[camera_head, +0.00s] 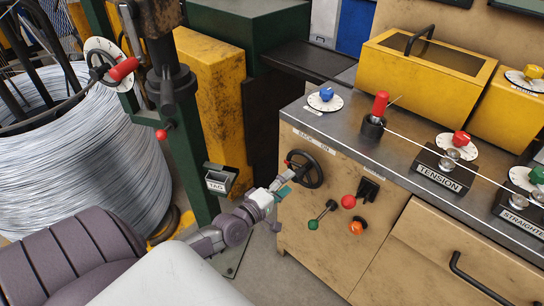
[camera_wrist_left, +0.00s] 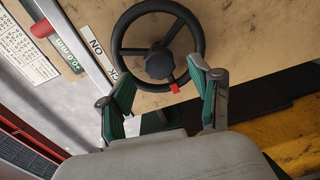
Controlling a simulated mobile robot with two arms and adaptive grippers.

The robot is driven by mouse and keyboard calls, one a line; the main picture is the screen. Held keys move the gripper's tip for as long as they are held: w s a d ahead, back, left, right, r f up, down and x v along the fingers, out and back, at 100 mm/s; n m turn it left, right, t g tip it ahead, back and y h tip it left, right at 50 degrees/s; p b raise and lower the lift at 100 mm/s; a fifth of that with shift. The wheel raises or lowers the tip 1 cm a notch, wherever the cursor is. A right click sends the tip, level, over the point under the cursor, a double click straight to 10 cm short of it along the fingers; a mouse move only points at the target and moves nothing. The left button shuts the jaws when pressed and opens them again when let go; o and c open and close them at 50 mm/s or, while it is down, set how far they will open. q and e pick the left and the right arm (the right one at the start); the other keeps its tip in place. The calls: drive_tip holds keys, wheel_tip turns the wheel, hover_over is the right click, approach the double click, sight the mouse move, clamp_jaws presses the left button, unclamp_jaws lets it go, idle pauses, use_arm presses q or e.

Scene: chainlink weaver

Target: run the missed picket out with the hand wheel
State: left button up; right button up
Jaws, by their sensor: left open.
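The hand wheel (camera_head: 303,168) is a black three-spoked wheel on the front of the tan cabinet, under the BACK and ON lettering. In the left wrist view the hand wheel (camera_wrist_left: 158,62) faces me, with a small red tab at the lower part of its rim. My left gripper (camera_head: 284,188) is just left of and below the wheel in the head view. In the wrist view its green-padded fingers (camera_wrist_left: 163,82) are spread open below the hub, with nothing gripped. The right finger overlaps the wheel's lower right rim; contact is unclear. I cannot make out a missed picket. My right gripper is not seen.
Below the wheel are a green-knobbed lever (camera_head: 321,214), a red knob (camera_head: 348,201) and an orange button (camera_head: 356,227). A green post (camera_head: 185,150) and wire coil (camera_head: 85,150) stand left.

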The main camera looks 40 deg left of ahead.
use_arm(q)
drive_tip(key=s, duration=0.7)
drive_tip(key=shift+s+a+r, duration=0.15)
drive_tip(key=shift+s+a, duration=0.2)
drive_tip(key=shift+s, duration=0.05)
drive_tip(key=s+f+m+g+p, duration=0.1)
drive_tip(key=s+f+m+g, duration=0.25)
drive_tip(key=f, duration=0.55)
drive_tip(key=s+f+m+g+y+p, duration=0.15)
drive_tip(key=s+f, duration=0.25)
drive_tip(key=f, duration=0.5)
drive_tip(key=s+f+m+g, duration=0.3)
drive_tip(key=s+f+m, duration=0.1)
drive_tip(key=f, duration=0.4)
drive_tip(key=s+d+f+m+g, duration=0.3)
drive_tip(key=s+f, duration=0.2)
drive_tip(key=s, duration=0.3)
drive_tip(key=s+d+f+m+g+p, duration=0.1)
drive_tip(key=s+d+f+m+g, duration=0.1)
drive_tip(key=s, duration=0.6)
drive_tip(key=s+d+f+m+g+p, duration=0.1)
drive_tip(key=s+d+f+m+g, duration=0.2)
drive_tip(key=s+f, duration=0.5)
drive_tip(key=shift+s+d+m+g, duration=0.15)
drive_tip(key=shift+d+m+g, duration=0.15)
drive_tip(key=shift+d+m, duration=0.75)
drive_tip(key=shift+d+n, duration=0.15)
drive_tip(key=shift+n, duration=0.1)
